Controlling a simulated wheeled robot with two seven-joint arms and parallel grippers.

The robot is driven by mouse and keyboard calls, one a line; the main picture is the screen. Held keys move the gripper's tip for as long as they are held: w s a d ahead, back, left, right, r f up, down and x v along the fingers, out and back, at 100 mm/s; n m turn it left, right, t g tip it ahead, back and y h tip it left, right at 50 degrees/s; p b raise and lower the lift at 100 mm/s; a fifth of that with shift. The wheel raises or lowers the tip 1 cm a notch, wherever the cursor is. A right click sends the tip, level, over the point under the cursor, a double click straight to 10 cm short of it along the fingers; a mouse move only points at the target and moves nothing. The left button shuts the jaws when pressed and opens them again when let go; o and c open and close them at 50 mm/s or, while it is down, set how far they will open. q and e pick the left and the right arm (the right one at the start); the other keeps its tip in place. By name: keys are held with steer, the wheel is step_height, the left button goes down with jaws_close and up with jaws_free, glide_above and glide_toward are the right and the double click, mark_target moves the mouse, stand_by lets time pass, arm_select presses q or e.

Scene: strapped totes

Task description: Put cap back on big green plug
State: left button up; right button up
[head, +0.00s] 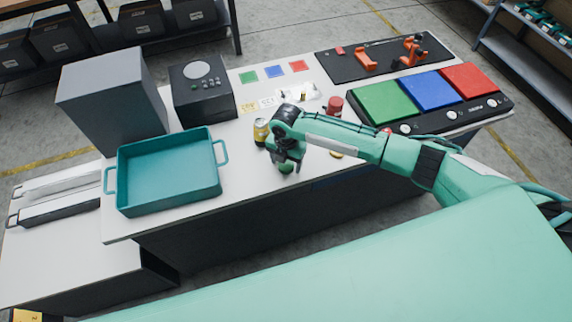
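A small green piece (286,169) shows just under my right gripper (287,161), near the front edge of the white table. I cannot tell whether it is the big green plug or its cap. The gripper points down over it and hides most of it. Its fingers are too small and dark to show whether they are open, or shut on the green piece. No separate green cap is clear elsewhere. My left gripper is not in view.
A teal tray (125,186) stands left, before a grey box (112,105) and a black box (193,112). A yellow can (261,131) and a red cylinder (335,104) stand near my gripper. A pad with green, blue and red panels (432,91) lies right.

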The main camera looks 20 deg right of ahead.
mark_target(286, 164)
steer(key=c, duration=0.8)
step_height(286, 164, up, 20)
steer(key=b, duration=0.4)
